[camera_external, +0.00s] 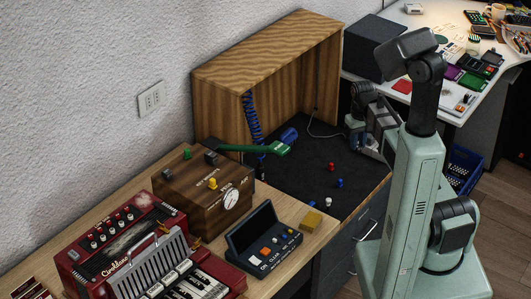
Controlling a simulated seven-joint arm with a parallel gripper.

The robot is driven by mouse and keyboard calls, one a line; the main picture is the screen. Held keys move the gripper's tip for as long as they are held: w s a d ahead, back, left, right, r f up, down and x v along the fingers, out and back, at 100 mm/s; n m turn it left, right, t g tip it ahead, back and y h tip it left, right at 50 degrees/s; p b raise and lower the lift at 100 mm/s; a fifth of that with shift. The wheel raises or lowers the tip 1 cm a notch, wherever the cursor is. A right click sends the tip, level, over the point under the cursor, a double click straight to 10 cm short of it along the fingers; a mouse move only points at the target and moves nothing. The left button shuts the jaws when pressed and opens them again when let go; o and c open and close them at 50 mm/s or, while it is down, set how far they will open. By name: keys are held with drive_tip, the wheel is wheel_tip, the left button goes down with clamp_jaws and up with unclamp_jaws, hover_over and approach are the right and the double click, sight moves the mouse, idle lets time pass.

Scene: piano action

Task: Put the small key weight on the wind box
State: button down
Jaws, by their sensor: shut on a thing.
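My gripper (364,142) is at the right side of the open wooden cabinet, above the dark mat and beside my arm's column. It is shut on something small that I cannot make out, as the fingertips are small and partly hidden. The wooden box with a round white gauge, likely the wind box (183,207), stands on the bench left of the mat, well away from my gripper. It has a yellow knob, and a green and a dark piece are on its top. I cannot pick out the small key weight for sure.
On the dark mat (300,184) stand small red (331,167), blue (340,183) and white (328,202) pieces. A green lever (262,149) reaches right from the box. A dark button console (265,240), yellow block (312,219) and red accordion (118,240) are in front.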

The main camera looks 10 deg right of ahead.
drive_tip(key=w+a+r+n, duration=0.2)
drive_tip(key=a+r, duration=0.1)
drive_tip(key=a, duration=0.3)
drive_tip(key=w+a+r+n, duration=0.1)
drive_tip(key=a+r+n, duration=0.1)
drive_tip(key=a, duration=0.5)
wheel_tip(320, 180, up, 17)
drive_tip(key=n, duration=1.1)
hover_over(196, 149)
wheel_tip(196, 149, down, 10)
drive_tip(key=shift+s+r, duration=0.1)
drive_tip(key=shift+r, duration=0.15)
drive_tip(key=shift+f, duration=0.1)
drive_tip(key=c, duration=0.9)
unclamp_jaws()
drive_tip(key=shift+c, duration=0.2)
wheel_tip(196, 149, up, 12)
